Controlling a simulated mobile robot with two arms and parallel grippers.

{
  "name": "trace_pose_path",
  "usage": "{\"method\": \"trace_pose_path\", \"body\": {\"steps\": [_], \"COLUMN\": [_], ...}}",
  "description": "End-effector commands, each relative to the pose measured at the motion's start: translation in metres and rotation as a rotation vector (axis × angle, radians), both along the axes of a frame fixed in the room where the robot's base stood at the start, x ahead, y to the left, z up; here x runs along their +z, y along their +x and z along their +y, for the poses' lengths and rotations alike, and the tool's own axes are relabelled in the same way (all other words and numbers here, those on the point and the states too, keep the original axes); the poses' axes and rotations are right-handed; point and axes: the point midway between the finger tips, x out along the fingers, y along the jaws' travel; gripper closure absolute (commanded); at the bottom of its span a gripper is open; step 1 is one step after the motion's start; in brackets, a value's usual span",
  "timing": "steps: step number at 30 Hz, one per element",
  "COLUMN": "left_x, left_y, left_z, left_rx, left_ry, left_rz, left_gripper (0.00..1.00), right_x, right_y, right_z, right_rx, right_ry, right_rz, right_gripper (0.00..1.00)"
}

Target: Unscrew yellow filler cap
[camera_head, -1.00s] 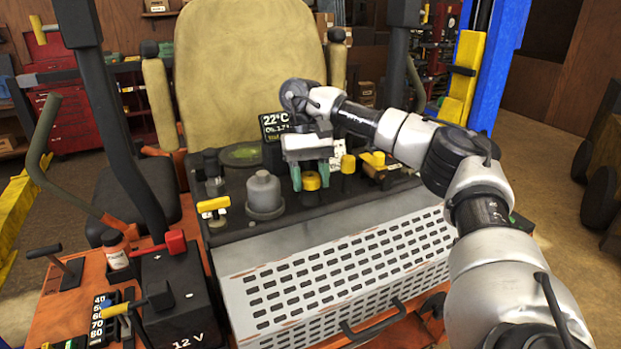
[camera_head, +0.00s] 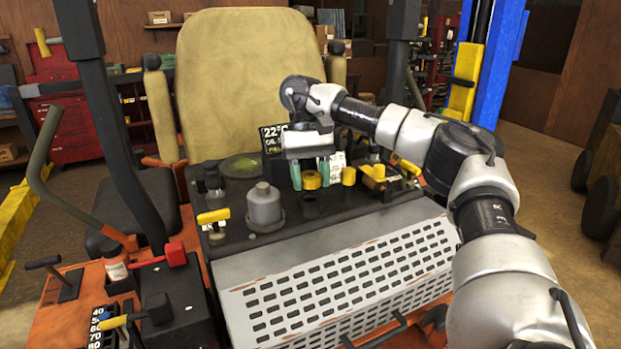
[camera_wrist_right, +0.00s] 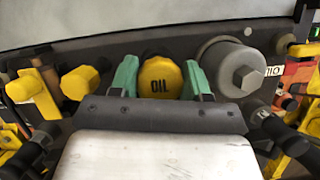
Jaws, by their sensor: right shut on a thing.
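The yellow filler cap (camera_head: 311,180) is between the green fingers of my right gripper (camera_head: 311,174) in the head view. In the right wrist view, the cap (camera_wrist_right: 160,78) is marked OIL and sits between the two green fingertips (camera_wrist_right: 160,80), which are shut on it. In the head view a dark round filler neck (camera_head: 311,204) shows just below the cap on the black panel, and the cap appears raised above it. My left gripper is in neither view.
A grey filter canister (camera_head: 264,207) stands left of the cap. Other yellow knobs (camera_head: 348,176) stand close on its right. A yellow T-handle (camera_head: 213,216) is at the panel's left. The perforated grey cover (camera_head: 340,280) lies in front, and the seat (camera_head: 250,80) rises behind.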

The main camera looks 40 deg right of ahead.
Motion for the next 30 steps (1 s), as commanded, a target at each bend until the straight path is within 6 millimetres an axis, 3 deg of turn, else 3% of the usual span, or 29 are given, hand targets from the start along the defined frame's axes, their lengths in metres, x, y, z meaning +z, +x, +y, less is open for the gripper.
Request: {"method": "trace_pose_path", "body": {"steps": [5,30], "left_x": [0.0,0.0], "left_y": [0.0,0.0], "left_z": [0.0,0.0], "left_rx": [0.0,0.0], "left_ry": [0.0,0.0], "left_rz": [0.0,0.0], "left_gripper": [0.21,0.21], "right_x": [0.008,0.092], "right_y": [0.0,0.0], "right_z": [0.001,0.0], "right_rx": [0.002,0.001], "right_ry": [0.0,-0.003], "right_rz": [-0.002,-0.001], "right_gripper": [0.78,0.78]}}
